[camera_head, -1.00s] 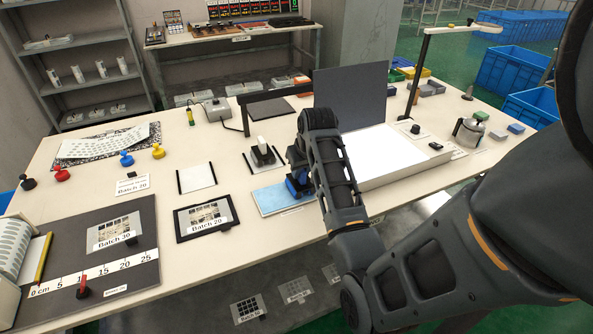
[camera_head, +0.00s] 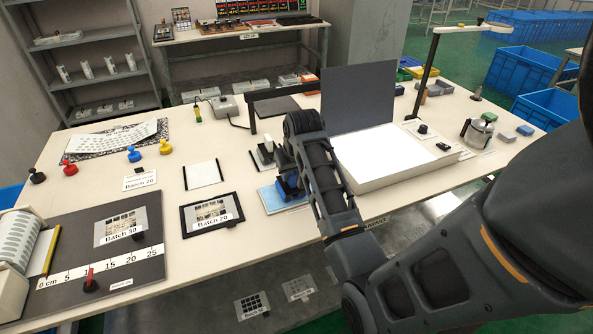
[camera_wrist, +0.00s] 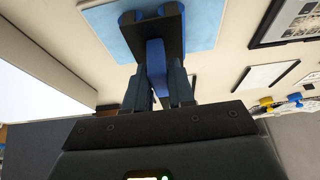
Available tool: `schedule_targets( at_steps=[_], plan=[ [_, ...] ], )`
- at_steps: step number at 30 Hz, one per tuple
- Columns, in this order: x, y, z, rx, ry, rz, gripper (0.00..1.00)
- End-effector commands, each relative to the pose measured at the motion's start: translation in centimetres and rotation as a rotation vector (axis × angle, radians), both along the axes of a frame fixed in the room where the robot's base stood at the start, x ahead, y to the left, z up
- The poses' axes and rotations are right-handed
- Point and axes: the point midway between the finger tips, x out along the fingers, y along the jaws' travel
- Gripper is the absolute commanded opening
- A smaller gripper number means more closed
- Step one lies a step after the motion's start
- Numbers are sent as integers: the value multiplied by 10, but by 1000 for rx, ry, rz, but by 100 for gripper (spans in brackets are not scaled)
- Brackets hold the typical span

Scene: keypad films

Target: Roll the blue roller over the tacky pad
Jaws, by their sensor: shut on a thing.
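My gripper (camera_wrist: 158,95) is shut on the blue handle of the blue roller (camera_wrist: 156,60). In the wrist view the roller's dark frame and blue ends lie over the light blue tacky pad (camera_wrist: 205,25); contact with the pad is hard to tell. In the head view the roller (camera_head: 289,186) is over the pad's right part, and my arm hides part of both. The pad's left part (camera_head: 270,202) is bare there. The gripper fingers are hidden in the head view.
A black-framed Batch 20 film (camera_head: 211,212) lies left of the pad. A black stand with a white top (camera_head: 265,152) is just behind it. A white light box (camera_head: 385,160) with a raised dark panel (camera_head: 357,98) is to the right.

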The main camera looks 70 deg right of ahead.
Motion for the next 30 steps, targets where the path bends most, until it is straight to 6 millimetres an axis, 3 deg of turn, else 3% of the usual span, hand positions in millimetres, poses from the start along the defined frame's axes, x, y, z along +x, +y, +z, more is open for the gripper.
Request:
schedule_targets(
  at_steps=[30],
  plan=[
    [37,31,-1,-1,-2,0,0]
  ],
)
